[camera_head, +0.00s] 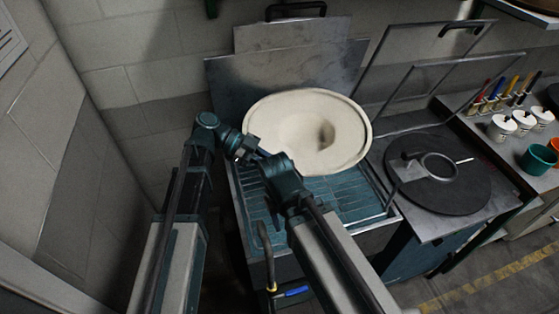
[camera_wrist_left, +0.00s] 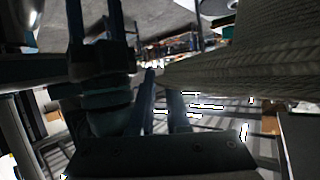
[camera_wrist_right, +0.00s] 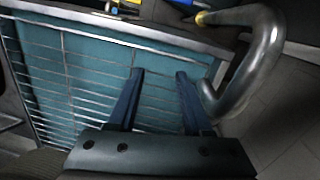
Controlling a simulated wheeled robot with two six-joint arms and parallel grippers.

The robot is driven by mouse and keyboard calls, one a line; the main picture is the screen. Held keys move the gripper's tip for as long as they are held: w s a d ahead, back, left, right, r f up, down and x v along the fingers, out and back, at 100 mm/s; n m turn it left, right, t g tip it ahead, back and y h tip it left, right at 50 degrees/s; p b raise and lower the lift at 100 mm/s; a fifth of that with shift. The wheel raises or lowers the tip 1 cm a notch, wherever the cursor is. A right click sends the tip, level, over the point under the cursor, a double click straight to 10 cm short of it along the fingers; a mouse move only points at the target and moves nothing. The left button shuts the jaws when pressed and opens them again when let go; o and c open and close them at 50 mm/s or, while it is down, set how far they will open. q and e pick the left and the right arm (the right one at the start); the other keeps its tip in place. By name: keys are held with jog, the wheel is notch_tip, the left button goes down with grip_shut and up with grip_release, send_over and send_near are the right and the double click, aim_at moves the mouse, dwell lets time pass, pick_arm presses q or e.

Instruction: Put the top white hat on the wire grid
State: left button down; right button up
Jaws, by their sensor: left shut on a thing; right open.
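The white hat (camera_head: 290,120), wide-brimmed with a dented crown, is tilted over the back part of the wire grid (camera_head: 345,203). Its woven brim (camera_wrist_left: 235,62) also fills the upper right of the left wrist view. My left gripper (camera_head: 250,152) is shut on the hat's left brim edge; its fingers (camera_wrist_left: 163,85) are dark in its wrist view. I cannot tell whether the hat's lower edge touches the grid. My right gripper (camera_wrist_right: 160,73) is open and empty over the front part of the wire grid (camera_wrist_right: 75,65), near a bent metal pipe (camera_wrist_right: 265,60).
A metal back panel (camera_head: 235,85) stands behind the grid. To the right are a round black plate (camera_head: 460,195) with a ring (camera_head: 440,166), an upright metal frame (camera_head: 400,80), and a bench with white cups (camera_head: 502,127). The pipe (camera_head: 264,240) rises at the grid's front.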

pick_arm(q)
jog(key=shift+w, duration=0.1)
pick_arm(e)
jog(key=shift+w, duration=0.25)
pick_arm(q)
jog(key=shift+f, duration=0.1)
pick_arm(e)
jog(key=shift+f, duration=0.1)
pick_arm(q)
notch_tip(320, 180, down, 3)
jog(key=b, duration=0.3)
pick_arm(e)
notch_tip(320, 180, down, 3)
